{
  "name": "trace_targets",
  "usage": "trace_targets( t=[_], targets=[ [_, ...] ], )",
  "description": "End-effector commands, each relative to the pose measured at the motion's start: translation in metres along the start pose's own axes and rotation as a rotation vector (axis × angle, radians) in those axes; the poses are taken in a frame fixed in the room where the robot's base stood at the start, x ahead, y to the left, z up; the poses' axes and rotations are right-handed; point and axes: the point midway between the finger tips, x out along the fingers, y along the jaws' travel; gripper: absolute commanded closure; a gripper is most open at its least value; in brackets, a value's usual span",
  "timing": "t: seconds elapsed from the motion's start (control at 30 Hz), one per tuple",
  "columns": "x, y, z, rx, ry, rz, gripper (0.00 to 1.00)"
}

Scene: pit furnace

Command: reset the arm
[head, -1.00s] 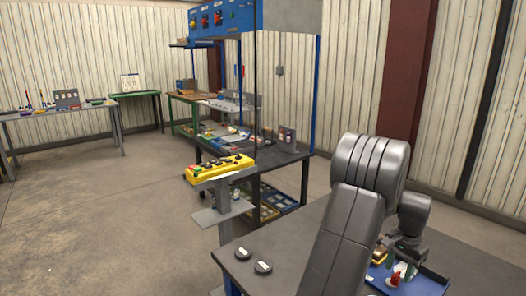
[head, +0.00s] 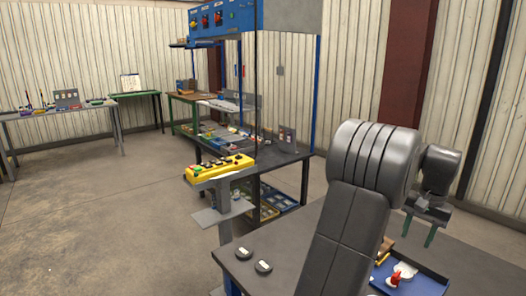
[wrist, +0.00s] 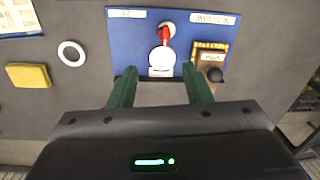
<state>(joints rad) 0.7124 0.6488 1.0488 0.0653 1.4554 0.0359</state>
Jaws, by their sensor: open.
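My gripper (head: 421,230) hangs at the right in the head view, above the dark table, with its two green fingers apart and nothing between them. In the wrist view my gripper (wrist: 160,92) shows its green fingers spread at the near edge of a blue tray (wrist: 137,40). The fingers look to be above the tray rather than touching it. My arm covers part of the table in the head view.
The blue tray (head: 428,284) holds a red-handled item (wrist: 164,38) with a white round part. A yellow control box (head: 219,167) stands on a post.

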Motion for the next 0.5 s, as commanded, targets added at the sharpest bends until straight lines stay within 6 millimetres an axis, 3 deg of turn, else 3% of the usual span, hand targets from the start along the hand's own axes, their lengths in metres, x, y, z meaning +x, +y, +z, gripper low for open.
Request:
trace_targets(
  t=[0.5],
  targets=[
    [-0.027, 0.024, 0.001, -0.343, 0.011, -0.081, 0.55]
  ],
)
